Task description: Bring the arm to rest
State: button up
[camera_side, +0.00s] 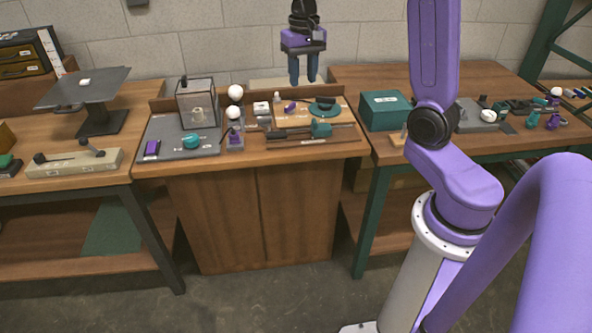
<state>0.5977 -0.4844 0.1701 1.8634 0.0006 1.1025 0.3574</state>
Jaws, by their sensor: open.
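My gripper (303,80) hangs in the air at the top middle of the view, in front of the block wall, above the back of the middle bench. Its two blue-grey fingers point down with a narrow gap between them. Nothing shows between the fingers. Below it, on the middle bench (350,153), lie the lamp parts: a teal round base (322,107), a teal and dark lamp arm (321,129) lying flat, and white bulbs (235,92) standing at the left. The gripper is apart from all of them.
A glass-sided case (197,104) stands on a grey mat (163,151) at the left of the middle bench. A teal box (386,111) stands on the right bench. The left bench holds a tilted dark plate on a stand (84,88). Air around the gripper is clear.

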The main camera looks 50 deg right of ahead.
jog(key=s+a+n, duration=0.8)
jog(key=s+a, duration=0.3)
jog(key=a, duration=0.2)
jog(key=s+a+f+n, duration=0.1)
jog(key=s+f+n, duration=0.1)
jog(key=s+n, duration=0.3)
jog(key=s+a+f+n, duration=0.1)
jog(key=s+n, duration=0.4)
jog(key=s, duration=0.6)
jog(key=shift+s+a+f, duration=0.25)
jog(key=shift+a+f, duration=0.1)
jog(key=shift+a, duration=0.4)
